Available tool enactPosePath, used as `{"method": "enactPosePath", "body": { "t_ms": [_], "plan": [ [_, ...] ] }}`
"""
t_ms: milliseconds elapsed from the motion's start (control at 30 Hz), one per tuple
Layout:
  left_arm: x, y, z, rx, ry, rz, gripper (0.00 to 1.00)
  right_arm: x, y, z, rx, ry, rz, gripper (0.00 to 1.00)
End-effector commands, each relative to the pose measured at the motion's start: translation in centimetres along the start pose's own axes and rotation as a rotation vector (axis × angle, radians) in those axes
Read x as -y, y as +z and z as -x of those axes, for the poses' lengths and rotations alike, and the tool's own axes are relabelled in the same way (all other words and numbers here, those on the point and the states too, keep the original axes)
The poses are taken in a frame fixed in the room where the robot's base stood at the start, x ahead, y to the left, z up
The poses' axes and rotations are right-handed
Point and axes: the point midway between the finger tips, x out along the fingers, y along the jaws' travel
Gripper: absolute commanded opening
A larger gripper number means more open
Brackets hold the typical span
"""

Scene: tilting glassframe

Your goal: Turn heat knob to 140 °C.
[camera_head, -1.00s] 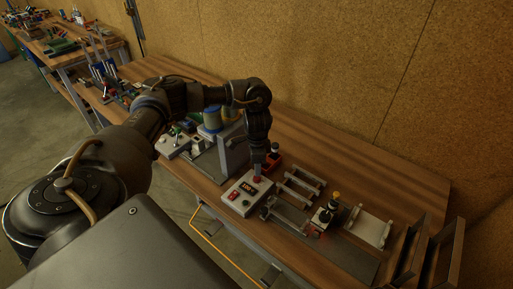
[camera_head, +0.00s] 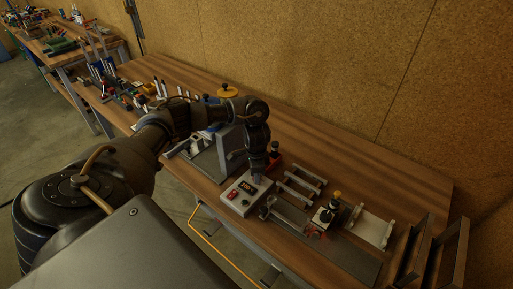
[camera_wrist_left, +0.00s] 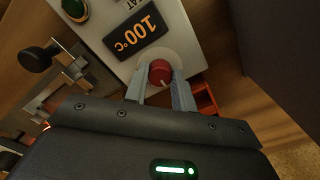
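The grey control box (camera_head: 243,207) stands on the bench and also shows in the left wrist view (camera_wrist_left: 187,35). Its display (camera_wrist_left: 137,38) reads 100 °C. The red heat knob (camera_wrist_left: 160,70) is on the box face below the display in that view; in the head view it is hidden by my gripper. My left gripper (camera_head: 257,178) reaches down over the box. In the left wrist view its fingers (camera_wrist_left: 160,88) stand on either side of the knob, close against it, and look shut on it. My right gripper is not in view.
A red-orange part (camera_wrist_left: 205,98) lies close behind the fingers. Metal brackets (camera_head: 300,184) and a black and yellow joystick-like device (camera_head: 326,212) stand to the right. An upright grey plate (camera_head: 229,152) is close left.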

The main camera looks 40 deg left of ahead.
Motion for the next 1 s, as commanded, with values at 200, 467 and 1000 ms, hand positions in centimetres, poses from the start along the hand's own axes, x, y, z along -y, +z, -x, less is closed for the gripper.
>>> {"method": "enactPosePath", "body": {
  "t_ms": [200,467,1000],
  "plan": [
    [-0.04,-0.08,0.01,-0.001,0.001,-0.003,0.03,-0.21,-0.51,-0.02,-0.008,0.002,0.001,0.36],
    [-0.09,-0.13,0.03,-0.001,0.001,-0.064,0.03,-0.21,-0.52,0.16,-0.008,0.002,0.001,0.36],
    [-0.11,-0.2,0.0,-0.003,0.001,-0.514,0.03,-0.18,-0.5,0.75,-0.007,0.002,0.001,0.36]
  ]
}}
